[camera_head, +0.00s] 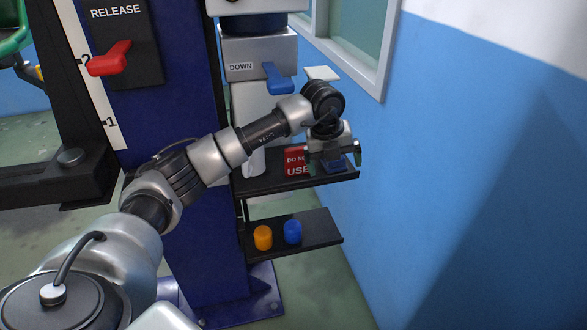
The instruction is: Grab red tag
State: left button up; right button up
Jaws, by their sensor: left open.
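The red tag (295,161) with white lettering, partly readable as "DO NO… USE", stands on the upper black shelf (262,184). My left gripper (333,163) is over the right part of this shelf, just right of the tag. Its fingers are spread apart and it holds nothing that I can see. The gripper covers the tag's right edge, and I cannot tell whether a finger touches it. A dark blue object (334,168) sits on the shelf below the gripper, partly hidden. My right gripper does not show.
A lower shelf (320,240) holds an orange cylinder (263,237) and a blue cylinder (292,232). The blue post (190,260) stands left of the shelves, with a red release lever (110,60). A blue lever (279,80) marked DOWN is above. A blue wall (450,180) is close on the right.

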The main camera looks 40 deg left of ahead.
aim_at(298, 148)
pick_arm(q)
jog(key=s+a+r+n+y, duration=0.1)
jog(key=a+r+n+y, duration=0.2)
jog(key=a+r+y, duration=0.35)
jog(key=shift+h, duration=0.65)
jog(key=x, duration=0.5)
jog(key=a+x, duration=0.1)
jog(key=x, duration=0.5)
jog(key=shift+a+r, duration=0.1)
jog(key=shift+r, duration=0.15)
jog(key=c, duration=0.9)
